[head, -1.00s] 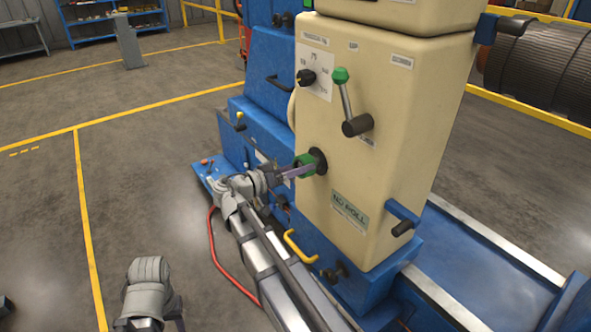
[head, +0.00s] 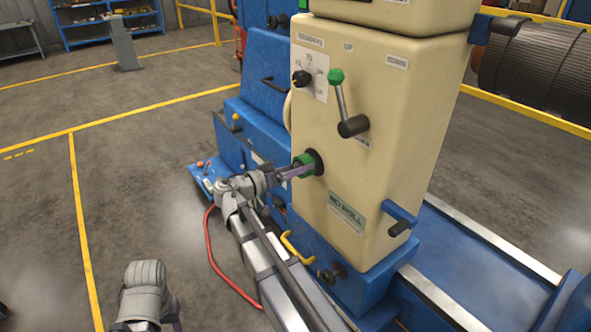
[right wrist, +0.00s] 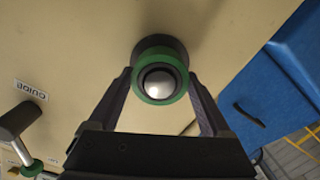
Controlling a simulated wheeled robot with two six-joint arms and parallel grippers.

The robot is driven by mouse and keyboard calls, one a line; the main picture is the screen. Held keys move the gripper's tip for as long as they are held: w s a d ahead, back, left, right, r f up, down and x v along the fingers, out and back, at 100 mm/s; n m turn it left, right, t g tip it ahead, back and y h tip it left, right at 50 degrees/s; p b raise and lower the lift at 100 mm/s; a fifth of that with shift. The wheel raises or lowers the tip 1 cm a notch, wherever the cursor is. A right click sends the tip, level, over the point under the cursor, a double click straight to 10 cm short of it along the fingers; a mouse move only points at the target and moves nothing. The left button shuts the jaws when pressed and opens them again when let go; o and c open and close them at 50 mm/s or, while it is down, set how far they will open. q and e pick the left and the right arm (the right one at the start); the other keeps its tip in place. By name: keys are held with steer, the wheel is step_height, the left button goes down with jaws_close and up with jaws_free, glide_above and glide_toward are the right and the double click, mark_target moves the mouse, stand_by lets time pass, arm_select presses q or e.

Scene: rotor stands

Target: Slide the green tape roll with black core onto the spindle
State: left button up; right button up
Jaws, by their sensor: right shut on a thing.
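The green tape roll (head: 299,161) with its black core is between the fingers of my right gripper (head: 297,168), at the front of the cream machine housing. In the right wrist view my right gripper (right wrist: 161,84) is shut on the roll (right wrist: 150,97), one finger on each side. The silver end of the spindle (right wrist: 159,84) shows inside the black core, so the roll appears to be around it. A dark round flange (head: 318,158) stands behind the roll on the housing; any gap between them is hard to judge. Part of my left arm shows at bottom left, its gripper out of view.
The cream housing (head: 375,120) sits on a blue machine base (head: 375,290). A lever with a green knob (head: 335,76) is above the roll. A yellow handle (head: 297,248) and a red cable (head: 212,250) are below, near my right arm.

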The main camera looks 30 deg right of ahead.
steer(key=shift+d, duration=0.5)
steer(key=o, duration=1.1)
steer(key=shift+c, duration=0.2)
steer(key=a, duration=0.9)
steer(key=shift+s+r+p, duration=0.3)
steer(key=shift+r+p, duration=0.05)
stand_by(0.5)
